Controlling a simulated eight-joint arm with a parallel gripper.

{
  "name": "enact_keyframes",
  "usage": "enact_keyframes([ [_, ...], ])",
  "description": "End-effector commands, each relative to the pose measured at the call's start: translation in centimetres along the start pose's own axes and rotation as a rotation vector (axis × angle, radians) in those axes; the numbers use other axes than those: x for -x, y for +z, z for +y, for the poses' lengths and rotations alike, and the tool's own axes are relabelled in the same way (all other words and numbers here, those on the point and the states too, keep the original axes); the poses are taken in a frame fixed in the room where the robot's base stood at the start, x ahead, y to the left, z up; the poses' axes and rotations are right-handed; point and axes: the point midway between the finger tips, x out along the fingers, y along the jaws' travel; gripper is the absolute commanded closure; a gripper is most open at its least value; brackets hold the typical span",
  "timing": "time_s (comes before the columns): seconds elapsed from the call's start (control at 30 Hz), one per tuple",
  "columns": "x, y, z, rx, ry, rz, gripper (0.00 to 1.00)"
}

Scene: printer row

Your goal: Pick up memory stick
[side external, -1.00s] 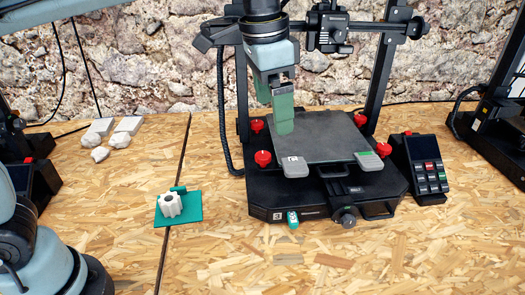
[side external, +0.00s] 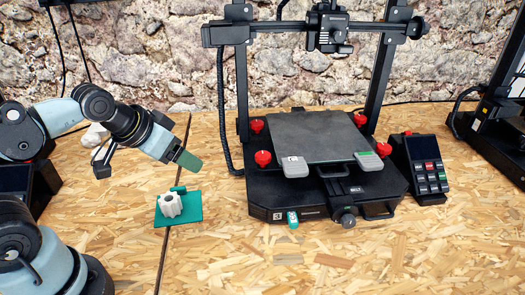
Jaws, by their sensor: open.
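The memory stick appears to be the small teal and white piece (side external: 293,218) at the lower front of the black printer (side external: 272,205), left of its front knob. It looks upright against the printer's front face; I cannot tell whether it is plugged in. My gripper (side external: 188,161), with green fingers, hangs in the air to the left of the printer, well apart from the stick. It is open, and nothing shows between its fingers.
A green plate (side external: 192,217) with a white ribbed part (side external: 170,204) lies on the wooden board below my gripper. The printer bed has red knobs and grey clips. A control box (side external: 418,165) stands to the right. The board in front of the printer is clear.

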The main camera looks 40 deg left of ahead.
Motion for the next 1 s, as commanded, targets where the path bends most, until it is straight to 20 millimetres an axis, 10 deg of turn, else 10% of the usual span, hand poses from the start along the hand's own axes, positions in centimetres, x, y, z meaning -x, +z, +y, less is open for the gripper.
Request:
enact_keyframes([
  [0.53, 0.2, -1.0, 0.8, -0.110, 0.017, -0.030, 0.49],
  [1.0, -1.1, -7.8, 10.0, -1.202, 0.275, -0.249, 0.49],
])
